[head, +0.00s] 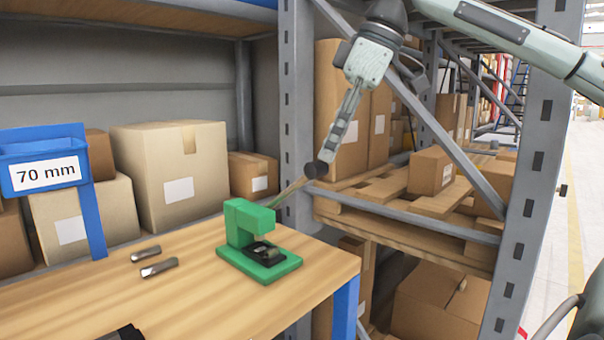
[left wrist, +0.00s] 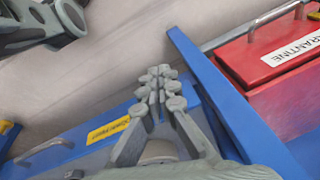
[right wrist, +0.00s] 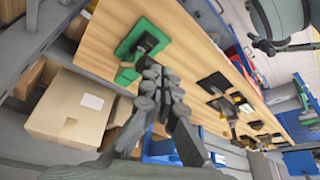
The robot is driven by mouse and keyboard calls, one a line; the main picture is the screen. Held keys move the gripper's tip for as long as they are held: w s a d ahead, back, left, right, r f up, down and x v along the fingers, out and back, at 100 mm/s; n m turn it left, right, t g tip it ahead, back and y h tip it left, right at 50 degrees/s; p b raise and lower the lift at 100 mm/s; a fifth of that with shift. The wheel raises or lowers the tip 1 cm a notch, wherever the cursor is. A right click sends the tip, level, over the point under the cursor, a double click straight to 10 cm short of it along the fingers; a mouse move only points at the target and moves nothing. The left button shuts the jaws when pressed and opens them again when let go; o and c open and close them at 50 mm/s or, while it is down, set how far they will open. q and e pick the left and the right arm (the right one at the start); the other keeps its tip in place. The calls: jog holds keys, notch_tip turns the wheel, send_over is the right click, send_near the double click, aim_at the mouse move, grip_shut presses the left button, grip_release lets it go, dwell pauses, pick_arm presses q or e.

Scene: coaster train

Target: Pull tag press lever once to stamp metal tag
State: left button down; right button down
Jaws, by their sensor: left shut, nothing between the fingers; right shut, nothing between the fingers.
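The green tag press (head: 240,221) stands on the wooden bench near its right end, with a black plate (head: 266,252) on its base. Its lever (head: 291,191) slants up to the right and ends in a dark round knob (head: 316,169). My right gripper (head: 324,158) is shut and empty, its fingertips pointing down at the knob; whether they touch it I cannot tell. In the right wrist view the press (right wrist: 138,38) lies just beyond the fingertips, which hide the lever. My left gripper (left wrist: 160,78) is shut and empty above blue drawers. I cannot make out the metal tag clearly.
Two short metal pieces (head: 158,267) lie on the wooden bench (head: 190,300) left of the press. A blue "70 mm" holder (head: 42,160) stands at the left. A grey rack upright (head: 298,100) and shelved boxes are behind. A red quarantine box (left wrist: 265,62) is near my left gripper.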

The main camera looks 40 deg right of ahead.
jog(key=shift+r, duration=2.3)
